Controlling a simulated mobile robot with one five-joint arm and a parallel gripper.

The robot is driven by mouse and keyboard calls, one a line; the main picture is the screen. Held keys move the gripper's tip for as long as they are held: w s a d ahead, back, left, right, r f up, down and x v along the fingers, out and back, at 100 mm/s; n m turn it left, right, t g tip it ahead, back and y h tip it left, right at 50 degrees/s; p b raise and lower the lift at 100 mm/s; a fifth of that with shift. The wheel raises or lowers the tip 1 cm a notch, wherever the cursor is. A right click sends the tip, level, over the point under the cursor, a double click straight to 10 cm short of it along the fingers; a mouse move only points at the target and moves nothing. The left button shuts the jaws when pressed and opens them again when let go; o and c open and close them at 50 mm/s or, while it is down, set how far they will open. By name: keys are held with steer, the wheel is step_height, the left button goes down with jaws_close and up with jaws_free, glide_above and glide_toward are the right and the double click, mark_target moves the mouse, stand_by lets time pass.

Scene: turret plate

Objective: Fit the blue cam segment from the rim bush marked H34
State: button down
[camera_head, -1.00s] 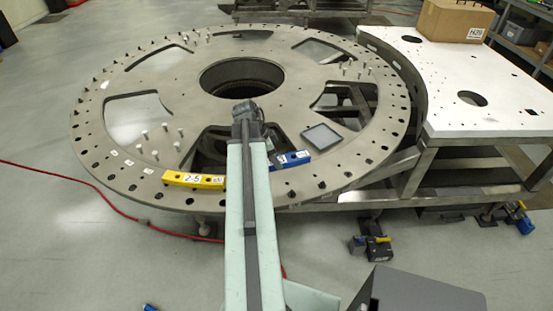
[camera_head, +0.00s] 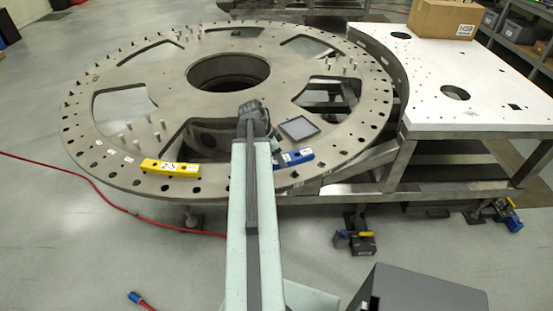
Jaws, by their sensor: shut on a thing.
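The blue cam segment (camera_head: 296,157) shows just right of my arm, over the near rim of the turret plate (camera_head: 215,184). It has a small white label, too small to read. My gripper (camera_head: 277,148) is mostly hidden behind my arm; a dark part of it shows against the segment's left end. It is shut on the segment. I cannot tell whether the segment touches the plate. Dark bushes and holes run around the rim; I cannot read an H34 mark on any. Part of the near rim is hidden by my arm.
A yellow segment (camera_head: 170,167) lies on the near rim, left of my arm. A dark square tray (camera_head: 300,128) lies on the plate. Upright pins stand in groups. A white-topped table (camera_head: 460,110) with a cardboard box (camera_head: 447,18) adjoins at right. A red cable (camera_head: 75,179) crosses the floor.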

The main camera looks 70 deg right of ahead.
steer(key=shift+f+b, duration=4.1)
steer(key=shift+f, duration=0.15)
steer(key=shift+w, duration=0.1)
steer(key=c, duration=0.6)
jaws_free()
steer(key=shift+a, duration=0.1)
steer(key=p+v, duration=0.7)
steer(key=v, duration=0.1)
steer(key=shift+r+p, duration=0.1)
steer(key=shift+p, duration=0.2)
